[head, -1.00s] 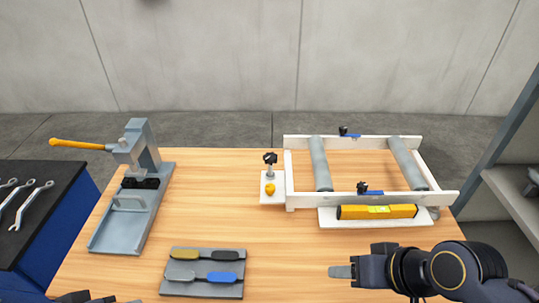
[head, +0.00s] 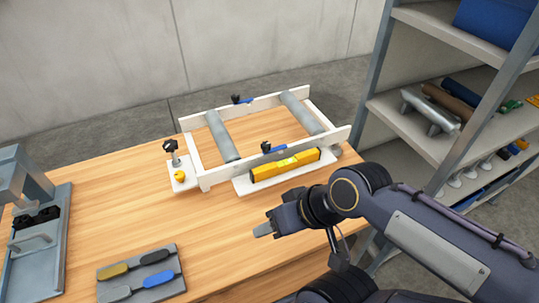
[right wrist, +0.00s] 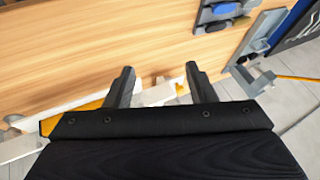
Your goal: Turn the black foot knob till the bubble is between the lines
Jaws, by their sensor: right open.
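The black foot knob (head: 170,146) tops an upright screw on a white foot plate (head: 184,184) at the left end of the white roller frame (head: 203,178). A yellow ball-shaped knob (head: 179,176) sits on the same plate. The yellow spirit level (head: 285,165) lies along the frame's front on a white ledge; its vial shows, but the bubble is too small to read. My right gripper (head: 264,230) is over the table in front of the frame, apart from the knob. In the right wrist view its two fingers (right wrist: 160,85) are spread with nothing between them. My left gripper is out of view.
A grey tray (head: 142,276) with several handled tools lies at the front left. A grey press (head: 40,225) stands at the left edge. Grey shelving (head: 400,110) rises on the right. The wooden table between tray and frame is clear.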

